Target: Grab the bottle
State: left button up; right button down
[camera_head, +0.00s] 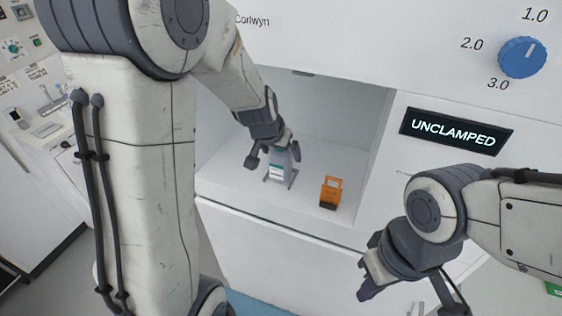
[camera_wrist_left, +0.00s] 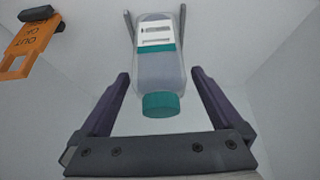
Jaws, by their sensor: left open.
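In the left wrist view the cap end lies between the two purple fingers (camera_wrist_left: 160,85), with visible gaps on both sides. My right gripper (camera_head: 367,277) is outside the recess at the lower right; its jaw opening is unclear.
Recess walls enclose the bottle. A display (camera_head: 456,131) reads UNCLAMPED, below a blue dial (camera_head: 521,58).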

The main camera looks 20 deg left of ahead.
pick_arm(q)
grip_shut()
jog(key=shift+r, duration=0.2)
dwell(0.3)
